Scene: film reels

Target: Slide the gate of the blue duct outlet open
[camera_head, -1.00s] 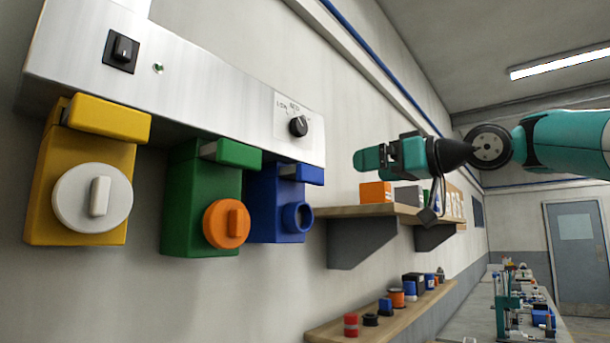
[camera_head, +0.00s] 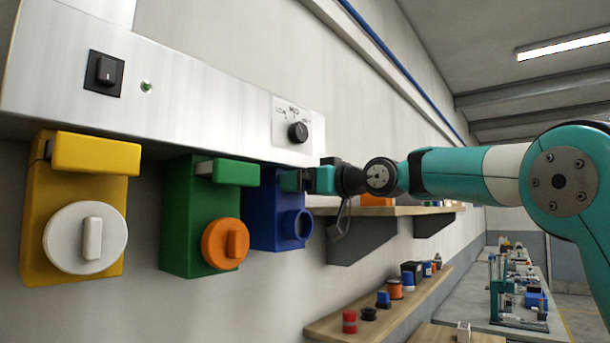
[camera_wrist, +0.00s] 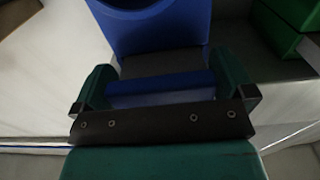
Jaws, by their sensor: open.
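The blue duct outlet (camera_head: 267,212) hangs under the metal panel, right of the green one. Its round blue port faces out with no cap on it. My gripper (camera_head: 292,180) is at the top front of this outlet and hides its gate handle in the head view. In the wrist view the blue gate handle (camera_wrist: 160,88) lies between the two green fingers of my gripper (camera_wrist: 165,88), with the grey gate plate (camera_wrist: 160,63) behind it and the blue outlet body (camera_wrist: 160,30) beyond. The jaws are open around the handle. I cannot tell whether a finger touches it.
A green outlet (camera_head: 180,225) with an orange cap and a yellow outlet (camera_head: 45,205) with a white cap hang to the left. The metal panel (camera_head: 190,105) runs just above the outlets. A wall shelf (camera_head: 390,211) and a lower shelf with spools (camera_head: 340,326) are at the right.

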